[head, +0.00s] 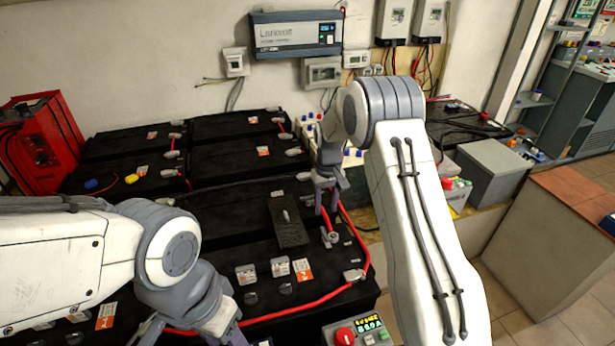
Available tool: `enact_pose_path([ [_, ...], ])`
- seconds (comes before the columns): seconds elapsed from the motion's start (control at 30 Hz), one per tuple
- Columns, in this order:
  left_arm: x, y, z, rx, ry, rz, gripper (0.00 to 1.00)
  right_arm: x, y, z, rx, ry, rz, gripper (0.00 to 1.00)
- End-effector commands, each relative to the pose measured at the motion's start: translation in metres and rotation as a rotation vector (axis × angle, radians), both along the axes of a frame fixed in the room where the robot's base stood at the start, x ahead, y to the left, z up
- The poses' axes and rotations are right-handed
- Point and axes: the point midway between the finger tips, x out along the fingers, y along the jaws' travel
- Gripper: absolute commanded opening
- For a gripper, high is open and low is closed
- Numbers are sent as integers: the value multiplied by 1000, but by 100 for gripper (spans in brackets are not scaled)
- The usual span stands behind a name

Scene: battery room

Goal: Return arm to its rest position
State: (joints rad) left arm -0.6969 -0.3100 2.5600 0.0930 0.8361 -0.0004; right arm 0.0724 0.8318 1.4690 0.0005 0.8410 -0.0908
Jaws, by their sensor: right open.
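My right arm reaches in from the right, and its grey gripper (327,205) points down, open, over the black batteries (235,218). Its fingertips appear just above a cable terminal (332,239) on the red cable (350,222); I cannot tell whether they touch it. I see nothing held between the fingers. My left arm comes in from the left, and its gripper (225,332) is low at the bottom edge over the front battery. The left fingers are partly cut off by the frame, so their opening is unclear.
A dark block (289,222) lies on the middle battery. A control box with a red knob (345,336) sits at the bottom edge. A red machine (42,140) stands at the left. The wall carries a charger unit (296,35). A cabinet (550,245) and open floor are at the right.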

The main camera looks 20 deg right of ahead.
Motion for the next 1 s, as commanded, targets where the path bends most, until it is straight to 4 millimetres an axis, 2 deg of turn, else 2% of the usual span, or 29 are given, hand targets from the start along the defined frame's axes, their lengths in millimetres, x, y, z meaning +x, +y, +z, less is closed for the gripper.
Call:
enact_pose_path([
  [0.07,0,0,0,0,0,0,50,0,1,0,0,0,1,45],
  [0.17,0,0,0,0,0,0,50,-4,12,9,2,-3,19,45],
  [0.27,0,0,0,0,0,0,50,-21,44,34,7,-11,69,45],
  [0.33,0,0,0,0,0,0,50,-43,76,58,13,-17,124,45],
  [0.4,0,0,0,0,0,0,50,-76,109,83,21,-22,187,45],
  [0.47,0,0,0,0,0,0,50,-108,134,101,29,-25,241,45],
  [0.5,0,0,0,0,0,0,50,-131,147,112,34,-27,277,45],
  [0.63,0,0,0,0,0,0,50,-210,178,137,51,-32,395,45],
  [0.7,0,0,0,0,0,0,50,-252,184,144,60,-33,453,45],
  [0.8,0,0,0,0,0,0,50,-302,186,148,72,-33,525,45],
  [0.9,0,0,0,0,0,0,50,-338,181,146,81,-32,578,45],
  [1.0,0,0,0,0,0,0,50,-358,176,144,85,-30,608,45],
])
